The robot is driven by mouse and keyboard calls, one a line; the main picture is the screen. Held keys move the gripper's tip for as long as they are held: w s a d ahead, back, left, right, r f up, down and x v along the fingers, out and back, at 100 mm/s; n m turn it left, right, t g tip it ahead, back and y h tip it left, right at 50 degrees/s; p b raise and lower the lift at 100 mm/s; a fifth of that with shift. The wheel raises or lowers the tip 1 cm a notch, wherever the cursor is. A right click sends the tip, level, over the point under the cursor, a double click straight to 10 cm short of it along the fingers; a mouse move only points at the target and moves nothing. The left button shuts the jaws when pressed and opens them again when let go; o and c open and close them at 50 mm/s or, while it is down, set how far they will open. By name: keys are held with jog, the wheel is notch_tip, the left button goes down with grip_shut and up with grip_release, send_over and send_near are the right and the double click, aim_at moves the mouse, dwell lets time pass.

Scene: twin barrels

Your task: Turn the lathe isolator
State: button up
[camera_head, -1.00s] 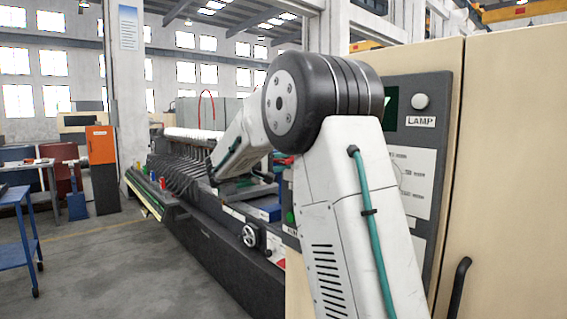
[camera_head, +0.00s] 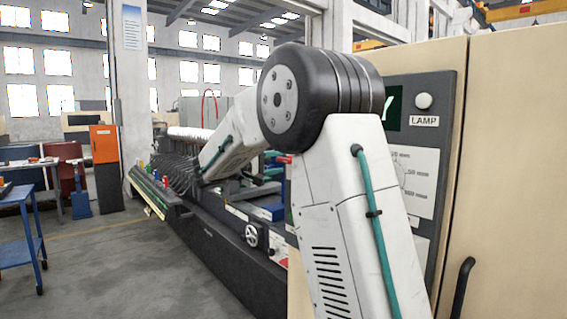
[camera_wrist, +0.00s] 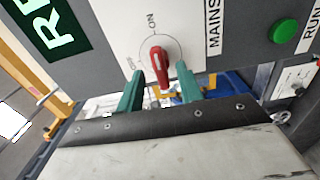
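The isolator is a red rotary handle (camera_wrist: 158,64) on a pale plate in the wrist view. An ON mark stands above it and a smaller mark, probably OFF, to its left. The MAINS label (camera_wrist: 214,27) is to its right. The handle's long axis runs nearly upright in the picture, its upper end towards ON. My gripper (camera_wrist: 160,86) is open, with one green finger on each side of the handle's lower end. Gaps show between handle and fingers. In the head view my arm hides the handle and gripper.
A green RUN button (camera_wrist: 284,32) is on the panel right of the switch. A lit green display (camera_wrist: 62,27) is at upper left. In the head view, the cream cabinet (camera_head: 510,150) with a black handle stands close at right. Open floor lies at left.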

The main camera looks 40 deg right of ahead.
jog(key=shift+w+a, duration=0.1)
jog(key=shift+a, duration=1.7)
jog(key=shift+f, duration=0.1)
jog(key=s+a+f+n+g+y, duration=0.1)
jog(key=s+a+f+y, duration=0.2)
jog(key=s+f, duration=0.3)
jog(key=s+a+f+g+y, duration=0.1)
jog(key=s+a+f+y, duration=0.1)
jog(key=s+f+y, duration=0.25)
jog(key=s+a+f+t+y, duration=0.1)
jog(key=s+a+f+y, duration=0.1)
jog(key=s+a, duration=0.5)
jog(key=s+a+f+t+y, duration=0.1)
jog(key=s+a+f+y, duration=0.1)
jog(key=s+a+y, duration=0.3)
jog(key=s+a+f+t+y, duration=0.2)
jog(key=s+a+y, duration=0.1)
jog(key=s+a, duration=0.6)
jog(key=shift+s+a+f, duration=0.15)
jog(key=shift+s+f, duration=0.1)
jog(key=shift+s, duration=1.65)
jog(key=shift+y, duration=0.25)
